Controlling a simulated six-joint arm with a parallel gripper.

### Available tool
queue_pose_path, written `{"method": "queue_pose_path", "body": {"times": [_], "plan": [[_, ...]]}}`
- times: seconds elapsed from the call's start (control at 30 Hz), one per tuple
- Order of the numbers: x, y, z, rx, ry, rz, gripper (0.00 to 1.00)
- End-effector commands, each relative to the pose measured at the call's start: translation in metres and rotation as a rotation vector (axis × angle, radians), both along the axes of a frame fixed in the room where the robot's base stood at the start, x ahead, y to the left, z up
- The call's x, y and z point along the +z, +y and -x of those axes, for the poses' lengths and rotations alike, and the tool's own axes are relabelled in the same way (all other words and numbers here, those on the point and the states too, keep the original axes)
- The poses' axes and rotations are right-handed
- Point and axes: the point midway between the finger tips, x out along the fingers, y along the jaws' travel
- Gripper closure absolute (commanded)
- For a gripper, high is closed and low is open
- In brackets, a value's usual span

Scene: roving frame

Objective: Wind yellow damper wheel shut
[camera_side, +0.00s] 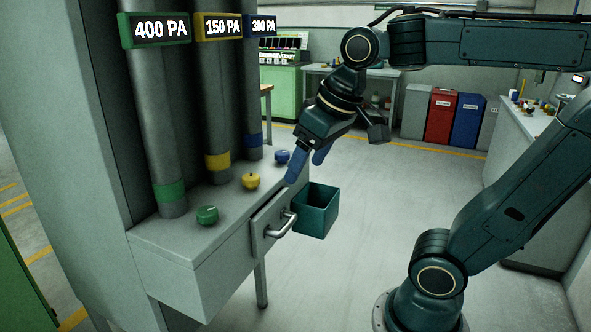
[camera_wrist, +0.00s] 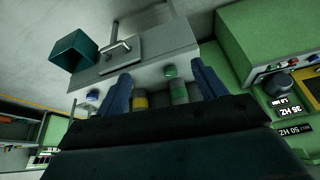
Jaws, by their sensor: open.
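The yellow damper wheel (camera_side: 251,181) is a small round knob on the grey bench top, below the yellow-banded duct (camera_side: 217,161). The green wheel (camera_side: 207,214) sits nearer the camera and the blue wheel (camera_side: 282,156) farther back. My gripper (camera_side: 304,168) is open and empty, with its blue fingers pointing down near the bench's front edge. In the side view it appears right of the yellow wheel and apart from it. The wrist view shows the blue wheel (camera_wrist: 93,97) and green wheel (camera_wrist: 170,71); I cannot clearly make out the yellow wheel there.
Signs above the ducts read 400 PA on green (camera_side: 156,30), 150 PA on yellow (camera_side: 219,27) and 300 PA on blue (camera_side: 262,25). A drawer handle (camera_side: 282,226) and a teal open bin (camera_side: 316,211) project from the bench front.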

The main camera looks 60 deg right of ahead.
Motion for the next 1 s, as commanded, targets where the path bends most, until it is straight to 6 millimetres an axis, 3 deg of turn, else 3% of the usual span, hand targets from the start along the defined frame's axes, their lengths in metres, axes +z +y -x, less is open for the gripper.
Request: {"method": "queue_pose_path", "body": {"times": [0.2,0.5,0.73,1.0], "plan": [[0.021,-0.019,-0.048,-0.097,0.058,-0.024,0.30],[0.035,-0.053,-0.112,-0.232,0.133,-0.056,0.30],[0.033,-0.085,-0.159,-0.335,0.190,-0.082,0.30],[0.018,-0.128,-0.208,-0.457,0.256,-0.113,0.30]]}}
